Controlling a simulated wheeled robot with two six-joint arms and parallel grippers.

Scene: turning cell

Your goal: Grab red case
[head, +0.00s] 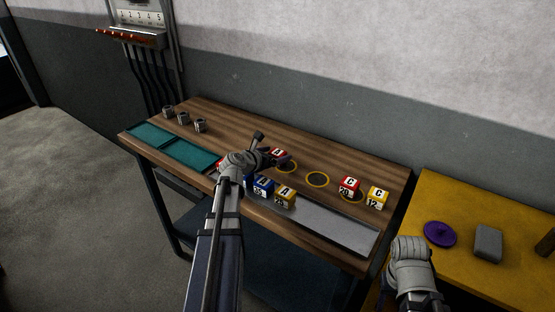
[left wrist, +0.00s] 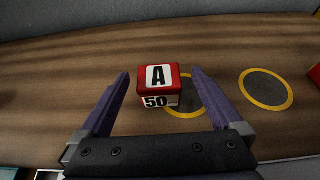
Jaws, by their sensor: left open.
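A red case marked A and 50 (left wrist: 157,78) stands upright on the wooden bench, partly over a yellow ring. It also shows in the head view (head: 278,152), partly covered by my left gripper (head: 273,150). In the left wrist view my left gripper (left wrist: 160,74) is open, with its purple fingers on either side of the case and visible gaps. A second red case, marked C and 20 (head: 349,186), stands farther right. A red patch shows beside my left wrist, mostly hidden. My right gripper (head: 411,250) is at the lower right; its fingers are hidden.
Blue (head: 262,186) and yellow (head: 285,196) cases stand near the bench's front edge, close to my left arm. Another yellow case (head: 377,197) is at the right. Teal mats (head: 188,153) and small metal parts (head: 184,118) are at the left. A yellow table (head: 460,195) holds a purple disc (head: 440,233).

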